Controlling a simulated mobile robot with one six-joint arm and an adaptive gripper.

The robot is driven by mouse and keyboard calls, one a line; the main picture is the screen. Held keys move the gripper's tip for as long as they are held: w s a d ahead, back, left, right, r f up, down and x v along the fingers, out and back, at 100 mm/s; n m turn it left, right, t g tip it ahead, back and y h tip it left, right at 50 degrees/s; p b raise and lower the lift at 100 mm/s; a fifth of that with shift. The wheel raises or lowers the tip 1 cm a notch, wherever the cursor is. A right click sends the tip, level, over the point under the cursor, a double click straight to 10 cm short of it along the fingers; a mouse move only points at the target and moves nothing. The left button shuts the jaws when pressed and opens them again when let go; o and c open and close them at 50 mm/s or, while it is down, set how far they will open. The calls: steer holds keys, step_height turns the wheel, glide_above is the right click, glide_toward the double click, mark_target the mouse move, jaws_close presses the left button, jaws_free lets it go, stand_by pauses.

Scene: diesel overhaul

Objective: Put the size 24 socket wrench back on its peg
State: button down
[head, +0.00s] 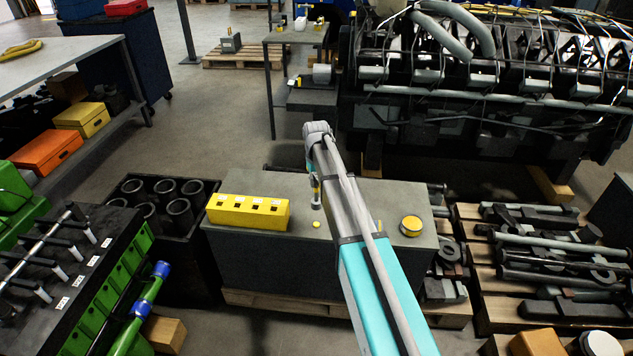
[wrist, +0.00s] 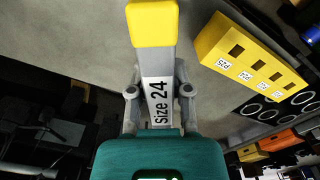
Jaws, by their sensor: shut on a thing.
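The size 24 socket wrench (wrist: 158,70) is in my gripper (wrist: 157,92). Its grey shaft carries the label "Size 24" and ends in a yellow block, away from the palm. The two fingers close on the shaft from both sides. In the head view my gripper (head: 316,192) hangs over the grey-topped bench, largely behind my arm. A small yellow spot shows just below it; I cannot tell whether it is the wrench's end. A black rack (head: 45,250) at the left has several pegs or handles with white labels, too small to read.
A yellow block with square holes (head: 248,211) stands on the grey bench (head: 385,195), with a round yellow-topped item (head: 411,226) at its right. A crate of dark cylinders (head: 128,186) stands left of the bench. Pallets of parts (head: 492,262) lie right; the engine (head: 480,110) stands behind.

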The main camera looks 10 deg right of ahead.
mark_target(317, 201)
steer(key=shift+f, duration=0.15)
step_height(317, 201, down, 7)
steer(key=b, duration=0.7)
steer(key=shift+f, duration=0.15)
steer(key=shift+f+b, duration=0.4)
steer(key=shift+b, duration=0.25)
stand_by(0.4)
steer(key=shift+f+b, duration=0.7)
steer(key=shift+c, duration=2.4)
jaws_free()
steer(key=o, duration=0.5)
